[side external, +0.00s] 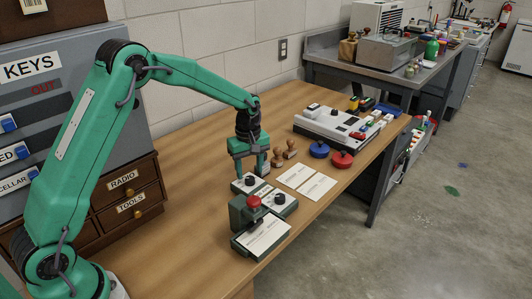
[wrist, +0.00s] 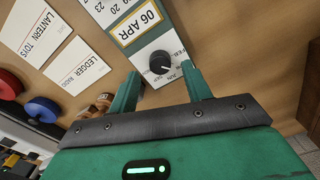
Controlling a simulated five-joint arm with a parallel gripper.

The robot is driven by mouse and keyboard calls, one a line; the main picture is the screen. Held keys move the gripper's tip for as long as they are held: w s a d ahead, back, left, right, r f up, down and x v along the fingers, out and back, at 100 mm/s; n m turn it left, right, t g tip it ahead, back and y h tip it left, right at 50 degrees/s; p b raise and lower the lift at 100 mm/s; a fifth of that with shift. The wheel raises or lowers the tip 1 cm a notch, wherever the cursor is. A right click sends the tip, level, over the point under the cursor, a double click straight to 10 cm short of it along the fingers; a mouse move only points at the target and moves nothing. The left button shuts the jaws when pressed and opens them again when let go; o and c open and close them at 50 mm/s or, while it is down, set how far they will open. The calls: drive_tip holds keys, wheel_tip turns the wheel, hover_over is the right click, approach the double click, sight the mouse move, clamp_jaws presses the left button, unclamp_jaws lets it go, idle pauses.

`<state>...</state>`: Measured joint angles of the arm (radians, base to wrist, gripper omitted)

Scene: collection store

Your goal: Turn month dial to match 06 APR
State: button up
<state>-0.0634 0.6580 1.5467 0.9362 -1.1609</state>
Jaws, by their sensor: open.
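My gripper (side external: 250,172) is open, fingers pointing down at a dial plate on the table. In the wrist view, a black round knob (wrist: 160,62) with a pale pointer line shows between and just beyond my two fingertips (wrist: 161,73). The white dial plate around it carries month names; JUN and part of FEB show near the right finger, the others are hidden or cut off. Beside it, a yellow-framed card (wrist: 136,22) reads 06 APR. In the side view, a second black knob (side external: 280,198) sits on another white plate. I cannot tell if my fingers touch the knob.
A green stamping press with a red knob (side external: 254,201) stands in front of the dials. Wooden stamps (side external: 277,158), white cards (side external: 296,175), and blue (side external: 319,149) and red (side external: 341,159) round tins lie behind and right. The table's front right is clear.

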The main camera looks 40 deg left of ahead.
sight(249, 179)
drive_tip(key=shift+r, duration=2.65)
drive_tip(key=shift+r, duration=0.1)
drive_tip(key=shift+s+r, duration=0.15)
drive_tip(key=shift+r, duration=0.05)
drive_tip(key=s+d+r+m+t, duration=0.1)
drive_tip(key=s+r+m+t, duration=0.1)
drive_tip(key=s+r+m, duration=0.6)
drive_tip(key=s+d+r+m+t, duration=0.2)
drive_tip(key=s+r, duration=0.4)
drive_tip(key=s, duration=0.7)
drive_tip(key=s+f+m+t, duration=0.1)
drive_tip(key=s+m, duration=0.3)
drive_tip(key=s, duration=0.4)
drive_tip(key=shift+s+d+t, duration=0.15)
drive_tip(key=shift+s+t, duration=0.05)
drive_tip(key=shift+t, duration=0.1)
